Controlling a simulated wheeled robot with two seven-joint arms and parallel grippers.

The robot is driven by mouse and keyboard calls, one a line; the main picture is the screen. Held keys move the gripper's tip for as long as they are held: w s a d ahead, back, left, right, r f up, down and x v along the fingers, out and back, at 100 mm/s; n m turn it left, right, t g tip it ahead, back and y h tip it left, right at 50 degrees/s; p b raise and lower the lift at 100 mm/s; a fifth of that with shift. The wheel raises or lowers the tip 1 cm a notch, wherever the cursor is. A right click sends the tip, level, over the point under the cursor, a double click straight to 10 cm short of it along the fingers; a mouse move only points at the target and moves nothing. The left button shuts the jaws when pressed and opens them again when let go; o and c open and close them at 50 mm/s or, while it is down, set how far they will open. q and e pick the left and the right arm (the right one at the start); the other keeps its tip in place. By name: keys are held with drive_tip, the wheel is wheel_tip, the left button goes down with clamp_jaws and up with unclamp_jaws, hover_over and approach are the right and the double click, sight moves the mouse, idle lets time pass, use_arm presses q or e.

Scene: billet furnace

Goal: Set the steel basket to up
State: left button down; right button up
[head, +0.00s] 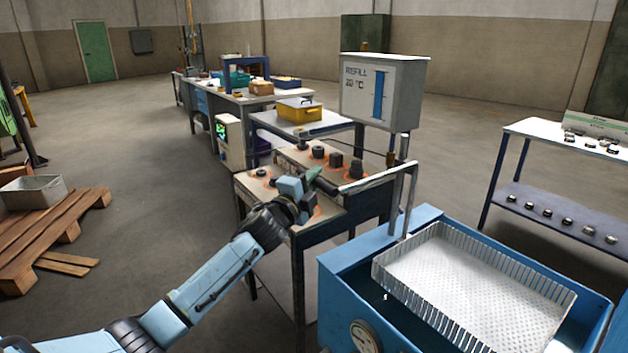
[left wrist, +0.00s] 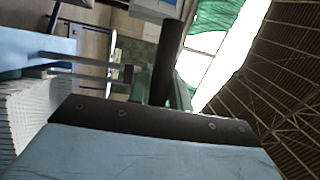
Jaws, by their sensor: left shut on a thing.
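The steel basket (head: 470,285), pale and perforated with slatted walls, sits in the blue tank (head: 350,285) at the right front of the head view. Its rim stands around or above the tank rim and its floor is bare. A grey lever bar (head: 378,180) runs left from the post behind the tank to a dark grip (head: 326,187). My left gripper (head: 314,184) is shut on this grip, partly hiding it. In the left wrist view the dark grip (left wrist: 168,60) crosses the jaws, with the bar (left wrist: 85,65) to its left. My right gripper is out of view.
A bench with knobs (head: 318,152) stands just behind my left gripper. A grey refill box (head: 383,90) rises on the post. A gauge (head: 365,337) is on the tank front. A shelf (head: 565,140) stands right; a wooden pallet (head: 50,230) lies left. Floor between is clear.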

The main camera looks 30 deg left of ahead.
use_arm(q)
drive_tip(key=c, duration=1.5)
unclamp_jaws()
drive_tip(key=shift+r, duration=0.55)
drive_tip(key=shift+o, duration=1)
drive_tip(key=shift+f, duration=0.2)
drive_tip(key=s+f, duration=0.2)
drive_tip(key=s, duration=1.1)
drive_tip(key=shift+f, duration=0.2)
drive_tip(key=shift+f, duration=0.1)
